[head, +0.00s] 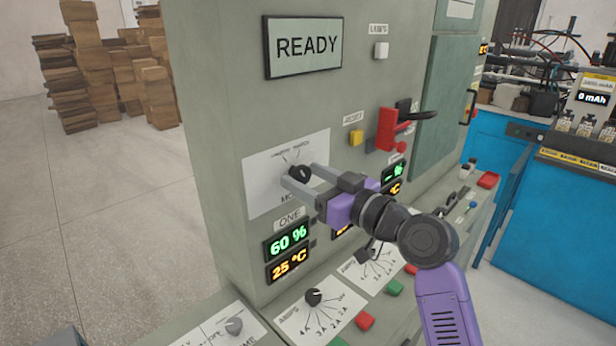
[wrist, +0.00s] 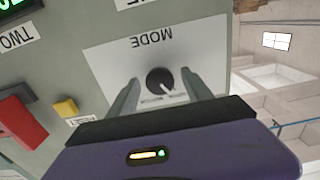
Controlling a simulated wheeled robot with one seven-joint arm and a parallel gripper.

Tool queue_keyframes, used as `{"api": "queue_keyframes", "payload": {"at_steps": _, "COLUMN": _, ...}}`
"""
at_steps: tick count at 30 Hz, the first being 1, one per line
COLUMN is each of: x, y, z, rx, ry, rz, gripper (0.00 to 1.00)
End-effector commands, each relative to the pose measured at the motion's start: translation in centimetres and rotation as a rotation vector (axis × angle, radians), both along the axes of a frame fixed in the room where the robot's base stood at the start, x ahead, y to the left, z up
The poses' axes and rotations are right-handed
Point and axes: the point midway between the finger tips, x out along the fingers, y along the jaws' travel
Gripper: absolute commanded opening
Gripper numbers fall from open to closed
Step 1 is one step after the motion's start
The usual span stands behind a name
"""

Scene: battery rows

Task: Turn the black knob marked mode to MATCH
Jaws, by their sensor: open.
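The black mode knob (head: 299,172) sits on a white label plate (head: 262,190) on the grey cabinet front.
A READY screen (head: 303,46) is above. A red lever (head: 388,130) and a yellow button (head: 356,137) are to the right. Displays (head: 287,243) and an amps knob (head: 313,297) are below. Stacked boxes (head: 100,65) stand far left.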

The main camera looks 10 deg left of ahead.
Motion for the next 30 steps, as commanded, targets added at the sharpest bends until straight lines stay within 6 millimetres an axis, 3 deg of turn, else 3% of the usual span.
{"api": "queue_keyframes", "payload": {"at_steps": 3, "x": 0.0, "y": -0.02, "z": -0.01, "rx": 0.0, "ry": 0.0, "rz": 0.0, "gripper": 0.59}}
{"api": "queue_keyframes", "payload": {"at_steps": 12, "x": -0.01, "y": -0.04, "z": -0.01, "rx": 0.0, "ry": 0.0, "rz": 0.0, "gripper": 0.0}}
{"api": "queue_keyframes", "payload": {"at_steps": 23, "x": -0.03, "y": -0.03, "z": 0.02, "rx": 0.033, "ry": 0.043, "rz": 0.0, "gripper": 0.0}}
{"api": "queue_keyframes", "payload": {"at_steps": 30, "x": -0.04, "y": -0.02, "z": 0.08, "rx": 0.129, "ry": 0.166, "rz": 0.0, "gripper": 0.0}}
